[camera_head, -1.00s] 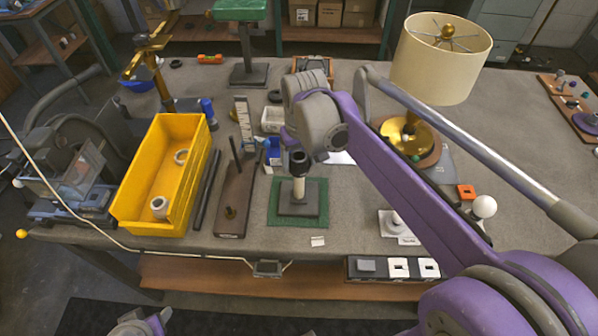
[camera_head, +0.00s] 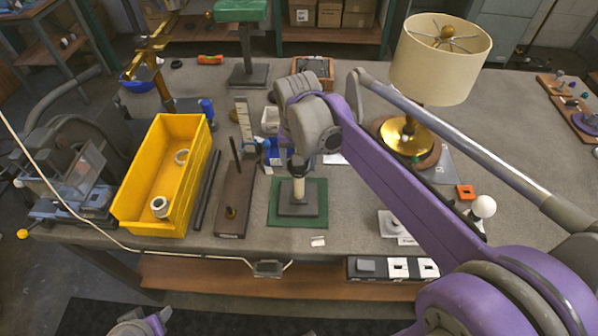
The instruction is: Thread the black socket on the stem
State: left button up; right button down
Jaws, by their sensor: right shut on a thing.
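The black socket (camera_head: 298,167) sits at the top of the pale upright stem (camera_head: 298,188), directly above the dark square base (camera_head: 300,208) on a green mat (camera_head: 323,220). My right gripper (camera_head: 298,157) points down over the socket and is shut on it, with its wrist hiding the socket's upper part. Socket and stem look in line and upright. I cannot tell how far the socket is threaded. Only a small piece of my left arm shows at the bottom edge, and its gripper is out of the picture.
A yellow bin (camera_head: 127,207) with white rings stands left. A wooden board with a thin upright rod (camera_head: 237,165) is close to the mat's left. A brass lamp with a cream shade (camera_head: 440,65) stands behind my right arm. A white bulb (camera_head: 483,206) lies right.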

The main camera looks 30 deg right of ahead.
jog(key=shift+a+f+m, duration=0.1)
jog(key=shift+f+m, duration=0.1)
jog(key=shift+m, duration=0.7)
jog(key=shift+m, duration=1.2)
jog(key=m, duration=0.3)
jog(key=shift+m+g+h, duration=0.3)
jog(key=shift+m+g, duration=0.1)
jog(key=shift+m, duration=0.4)
jog(key=m+g, duration=0.1)
jog(key=m, duration=0.5)
jog(key=shift+p, duration=0.35)
jog(key=shift+m, duration=0.4)
